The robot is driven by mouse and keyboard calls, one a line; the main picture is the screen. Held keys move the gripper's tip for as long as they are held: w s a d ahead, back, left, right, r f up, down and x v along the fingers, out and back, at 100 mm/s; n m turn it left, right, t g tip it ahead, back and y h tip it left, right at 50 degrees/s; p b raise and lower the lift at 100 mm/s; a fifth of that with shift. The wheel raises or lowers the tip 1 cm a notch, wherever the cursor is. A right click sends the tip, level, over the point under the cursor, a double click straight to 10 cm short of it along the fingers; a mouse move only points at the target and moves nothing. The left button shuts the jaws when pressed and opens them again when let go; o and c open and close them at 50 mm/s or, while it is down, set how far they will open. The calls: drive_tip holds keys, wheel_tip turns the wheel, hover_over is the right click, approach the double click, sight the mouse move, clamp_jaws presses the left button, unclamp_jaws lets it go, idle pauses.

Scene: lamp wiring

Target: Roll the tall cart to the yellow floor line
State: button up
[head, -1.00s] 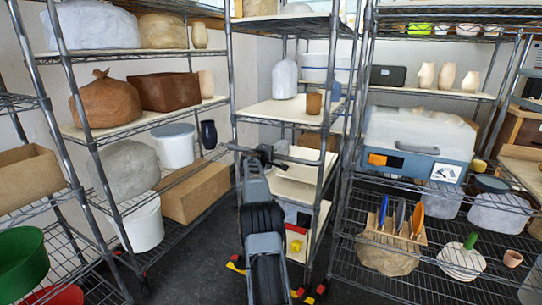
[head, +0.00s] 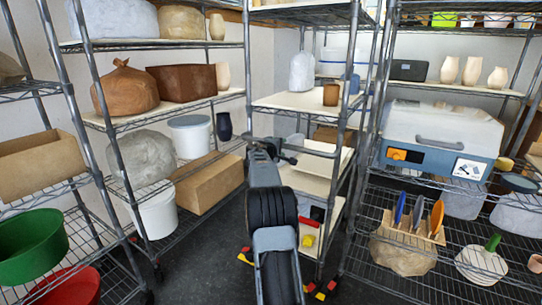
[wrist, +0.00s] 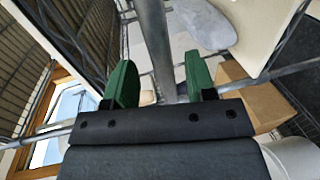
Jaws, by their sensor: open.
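The tall cart (head: 300,101) is the narrow wire-shelf unit in the middle of the head view, with metal posts, pale shelf boards and casters with red and yellow parts. My gripper (head: 272,150) is in front of its left side, at about mid-height. In the wrist view my gripper (wrist: 162,85) is open, its two green fingers apart. A metal post (wrist: 155,45) shows between the fingers, with gaps on both sides; I cannot tell whether it is within their reach. I see no yellow floor line in either view.
The cart carries a white bag (head: 302,72) and a brown cup (head: 331,94). Loaded shelving stands close on the left, with a cardboard box (head: 208,183), and on the right, with a grey-white case (head: 443,132).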

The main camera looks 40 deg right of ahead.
drive_tip(key=b+v, duration=0.1)
drive_tip(key=v, duration=0.7)
idle(0.5)
drive_tip(key=s+a+f+m+g+y+p, duration=0.2)
drive_tip(key=s+a+f+g+y, duration=0.15)
drive_tip(key=s+a+f, duration=0.35)
drive_tip(key=s+a+r+m+y+p, duration=0.1)
drive_tip(key=s+a+y+p, duration=0.25)
drive_tip(key=a, duration=0.55)
drive_tip(key=s+a+r+m+y+p, duration=0.1)
drive_tip(key=s+a+y+p, duration=0.25)
drive_tip(key=a, duration=0.45)
drive_tip(key=s+a+r+t+y+p, duration=0.1)
drive_tip(key=s+a+r+p, duration=0.2)
drive_tip(key=a, duration=0.3)
drive_tip(key=s+a+r+t+y+p, duration=0.1)
drive_tip(key=s+a+r+y+p, duration=0.1)
drive_tip(key=a+r+p, duration=0.3)
drive_tip(key=s+a+r+n+t+y+p, duration=0.1)
drive_tip(key=s+a+r+p, duration=0.2)
drive_tip(key=a, duration=0.5)
drive_tip(key=shift+s+a+r+y+p, duration=0.35)
drive_tip(key=shift+s+r+p, duration=0.1)
drive_tip(key=shift+s, duration=0.45)
drive_tip(key=shift+a+r, duration=0.1)
drive_tip(key=shift+c, duration=0.2)
